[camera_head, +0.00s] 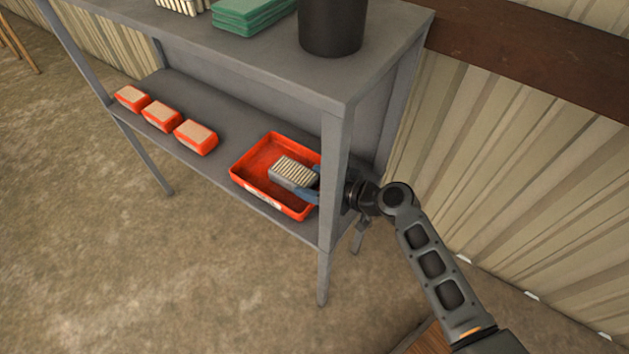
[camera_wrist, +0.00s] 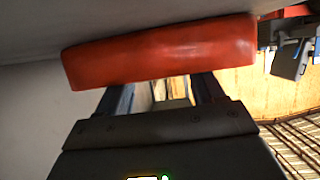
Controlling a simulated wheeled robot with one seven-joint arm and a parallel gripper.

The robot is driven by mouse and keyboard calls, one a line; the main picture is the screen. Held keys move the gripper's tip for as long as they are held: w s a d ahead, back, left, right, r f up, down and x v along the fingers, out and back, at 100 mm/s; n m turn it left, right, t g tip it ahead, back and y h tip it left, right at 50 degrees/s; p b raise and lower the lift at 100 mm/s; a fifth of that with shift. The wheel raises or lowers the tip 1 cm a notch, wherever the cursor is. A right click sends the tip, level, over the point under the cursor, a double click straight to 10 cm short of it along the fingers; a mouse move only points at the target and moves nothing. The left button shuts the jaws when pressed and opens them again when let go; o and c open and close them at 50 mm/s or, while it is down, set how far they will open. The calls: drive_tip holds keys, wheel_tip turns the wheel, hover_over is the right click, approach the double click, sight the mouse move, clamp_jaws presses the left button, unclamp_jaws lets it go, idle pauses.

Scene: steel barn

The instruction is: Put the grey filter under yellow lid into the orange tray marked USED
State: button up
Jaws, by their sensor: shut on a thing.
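The orange tray (camera_head: 243,166) sits on the lower shelf near its right end, with a pale label on its front wall too small to read. The grey filter (camera_head: 292,183), a block with a pale pleated top face, is inside the tray's outline, toward its right side. My gripper (camera_head: 309,186) reaches in from the right, past the shelf leg, with blue fingers shut on the filter. I cannot tell whether the filter touches the tray floor. In the wrist view, an orange-red bar (camera_wrist: 160,52), apparently a tray wall, hides the fingertips. No yellow lid is in view.
Several orange blocks with tan tops (camera_head: 196,137) line the lower shelf (camera_head: 205,178) to the left. A shelf leg (camera_head: 331,190) stands close beside my gripper. The upper shelf (camera_head: 270,62) holds a dark bucket (camera_head: 332,25) and a green stack (camera_head: 250,14).

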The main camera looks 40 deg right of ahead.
drive_tip(key=o, duration=1.1)
drive_tip(key=shift+c, duration=0.2)
drive_tip(key=shift+r+p, duration=0.1)
drive_tip(key=shift+p, duration=0.2)
drive_tip(key=v, duration=1.2)
drive_tip(key=shift+r, duration=0.1)
